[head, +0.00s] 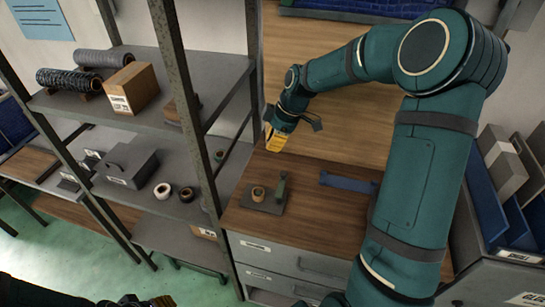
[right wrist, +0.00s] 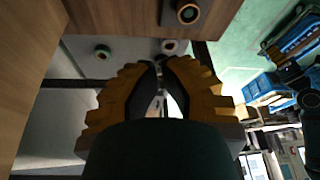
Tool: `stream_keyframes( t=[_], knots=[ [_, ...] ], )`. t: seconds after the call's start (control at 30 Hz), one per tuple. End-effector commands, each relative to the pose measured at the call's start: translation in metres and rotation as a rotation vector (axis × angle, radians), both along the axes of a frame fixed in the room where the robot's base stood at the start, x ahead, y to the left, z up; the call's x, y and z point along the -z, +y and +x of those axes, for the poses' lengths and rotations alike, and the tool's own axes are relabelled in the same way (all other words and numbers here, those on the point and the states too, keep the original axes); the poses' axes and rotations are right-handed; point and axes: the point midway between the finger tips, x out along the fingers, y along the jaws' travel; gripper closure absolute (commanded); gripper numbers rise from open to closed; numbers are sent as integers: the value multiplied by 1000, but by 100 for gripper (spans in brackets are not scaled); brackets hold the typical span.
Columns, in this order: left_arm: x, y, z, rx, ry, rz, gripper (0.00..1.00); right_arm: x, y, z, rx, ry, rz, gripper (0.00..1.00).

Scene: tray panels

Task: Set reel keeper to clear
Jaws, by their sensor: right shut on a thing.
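A dark grey plate (head: 262,206) lies on the wooden worktop, with a small tan reel (head: 258,193) and a green upright piece (head: 281,187) on it. The green piece may be the keeper; its setting cannot be read. The reel also shows at the top of the right wrist view (right wrist: 187,12). My right gripper (head: 272,139) is above the worktop, beyond and apart from the plate. Its yellow fingers (right wrist: 160,68) are closed together on something I cannot make out. My left gripper (head: 163,301) shows only as a yellow bit at the bottom edge.
A blue flat piece (head: 348,182) lies on the worktop (head: 315,212) right of the plate. A metal shelf rack stands left, with a cardboard box (head: 132,87), a grey case (head: 125,163) and rings (head: 162,190). Its post (head: 190,110) rises near the worktop. Blue bins stand right.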

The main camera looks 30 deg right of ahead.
Motion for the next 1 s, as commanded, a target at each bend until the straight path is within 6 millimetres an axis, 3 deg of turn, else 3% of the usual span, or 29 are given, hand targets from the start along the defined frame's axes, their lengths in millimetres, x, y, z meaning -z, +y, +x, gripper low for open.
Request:
stream_keyframes(
  t=[0.23, 0.37, 0.83, 1.0],
  knots=[
    [4, 0, 0, -1, 1, 1, 53, 2, 5, 2, 66, -3, 0, 100],
    [4, 0, 0, 0, 0, 1, 53, 13, 7, 4, 69, -1, 2, 100],
    [8, 0, 0, 0, 0, 2, 53, 96, 32, 22, 67, 0, 1, 100],
    [6, 0, 0, 0, 0, 2, 53, 98, 10, 7, 72, -2, -1, 100]
  ],
)
